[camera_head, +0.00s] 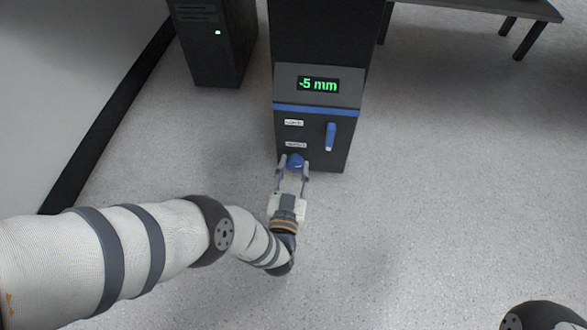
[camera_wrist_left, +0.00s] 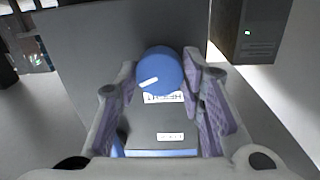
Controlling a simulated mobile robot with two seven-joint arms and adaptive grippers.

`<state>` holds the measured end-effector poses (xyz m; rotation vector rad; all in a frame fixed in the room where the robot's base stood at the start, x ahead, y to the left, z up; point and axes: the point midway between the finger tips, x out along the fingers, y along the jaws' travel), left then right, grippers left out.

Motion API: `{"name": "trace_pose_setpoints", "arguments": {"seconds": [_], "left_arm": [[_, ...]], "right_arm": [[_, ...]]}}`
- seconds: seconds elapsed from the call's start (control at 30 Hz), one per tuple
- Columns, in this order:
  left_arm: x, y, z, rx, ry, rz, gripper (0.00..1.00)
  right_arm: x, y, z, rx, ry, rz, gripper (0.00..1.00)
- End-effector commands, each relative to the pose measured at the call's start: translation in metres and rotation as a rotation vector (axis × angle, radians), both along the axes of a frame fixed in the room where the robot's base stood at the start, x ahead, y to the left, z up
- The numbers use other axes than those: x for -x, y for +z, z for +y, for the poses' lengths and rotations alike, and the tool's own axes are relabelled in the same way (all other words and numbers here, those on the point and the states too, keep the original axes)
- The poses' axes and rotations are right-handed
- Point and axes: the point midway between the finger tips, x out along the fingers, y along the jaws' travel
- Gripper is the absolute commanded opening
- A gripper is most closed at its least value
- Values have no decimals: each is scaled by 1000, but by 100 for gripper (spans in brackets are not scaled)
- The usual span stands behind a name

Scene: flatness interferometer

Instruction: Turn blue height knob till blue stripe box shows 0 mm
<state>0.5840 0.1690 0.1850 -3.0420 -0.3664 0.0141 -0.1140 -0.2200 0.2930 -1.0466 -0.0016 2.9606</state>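The blue-striped box (camera_head: 311,107) is a dark cabinet with a blue band across its front. Its green display (camera_head: 318,85) reads -5 mm. The round blue height knob (camera_head: 295,161) sits low on the front, below a white label. In the left wrist view the knob (camera_wrist_left: 160,72) shows a slanted white mark on its face. My left gripper (camera_head: 293,170) is at the knob, one finger on each side. Its fingers (camera_wrist_left: 160,78) are apart, and a narrow gap shows beside the knob; I cannot tell whether the right-hand finger touches it. My right gripper is out of view.
A blue lever handle (camera_head: 330,136) sticks out to the right of the knob. A dark cabinet (camera_head: 215,45) with a green light stands at the back left. A grey table (camera_head: 480,8) is at the back right. The floor right of the box is clear.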

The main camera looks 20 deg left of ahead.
Motion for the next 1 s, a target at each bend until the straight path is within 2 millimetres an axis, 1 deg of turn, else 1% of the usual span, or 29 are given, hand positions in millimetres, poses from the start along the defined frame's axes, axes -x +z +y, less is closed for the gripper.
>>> {"name": "trace_pose_setpoints", "arguments": {"seconds": [0.03,0.07,0.27,0.47,0.67,1.0], "left_arm": [[0,0,0,0,1,0,11],[0,0,0,0,1,0,8],[0,0,0,-7,1,3,8],[0,0,0,-67,0,18,8],[0,0,0,-203,0,59,8],[0,0,0,-513,0,147,8]], "right_arm": [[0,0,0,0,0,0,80],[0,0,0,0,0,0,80],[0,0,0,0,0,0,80],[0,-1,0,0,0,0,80],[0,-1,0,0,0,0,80],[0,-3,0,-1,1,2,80]]}}
